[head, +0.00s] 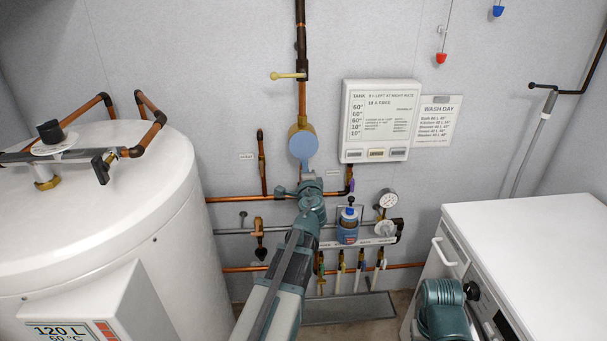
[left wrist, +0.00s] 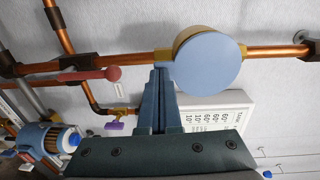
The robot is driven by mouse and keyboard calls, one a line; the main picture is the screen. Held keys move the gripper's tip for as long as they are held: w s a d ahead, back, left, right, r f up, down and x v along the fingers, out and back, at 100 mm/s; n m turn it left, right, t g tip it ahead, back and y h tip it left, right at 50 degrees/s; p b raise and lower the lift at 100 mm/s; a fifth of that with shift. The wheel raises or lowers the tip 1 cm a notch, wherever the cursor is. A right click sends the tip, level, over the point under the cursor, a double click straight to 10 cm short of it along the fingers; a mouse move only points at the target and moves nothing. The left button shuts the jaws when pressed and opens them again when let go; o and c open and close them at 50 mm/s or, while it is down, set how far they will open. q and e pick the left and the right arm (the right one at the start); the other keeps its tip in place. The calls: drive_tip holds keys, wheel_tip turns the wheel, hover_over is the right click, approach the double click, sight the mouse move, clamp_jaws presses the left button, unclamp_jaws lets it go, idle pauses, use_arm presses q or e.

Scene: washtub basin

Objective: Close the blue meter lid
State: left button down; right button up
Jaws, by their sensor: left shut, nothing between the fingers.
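The blue meter lid (head: 303,145) is a round disc on the brass meter (head: 294,128) on the vertical copper pipe. The lid faces out and covers the meter's face, with brass showing behind its edge; I cannot tell whether it sits fully flat. In the left wrist view the lid (left wrist: 208,64) fills the upper middle, with the brass body (left wrist: 190,35) behind it. My left gripper (head: 307,172) is just below the lid. Its fingers (left wrist: 161,74) are shut and empty, with the tips at the lid's lower edge; contact is unclear. My right gripper is out of view.
A white control box (head: 376,121) hangs right of the meter. A white tank (head: 100,215) stands left and a white washer (head: 535,245) right. Below are pipes, a blue bottle-like fitting (head: 348,226), a gauge (head: 388,198) and several small valves.

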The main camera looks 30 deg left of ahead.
use_arm(q)
drive_tip(key=shift+x, duration=0.85)
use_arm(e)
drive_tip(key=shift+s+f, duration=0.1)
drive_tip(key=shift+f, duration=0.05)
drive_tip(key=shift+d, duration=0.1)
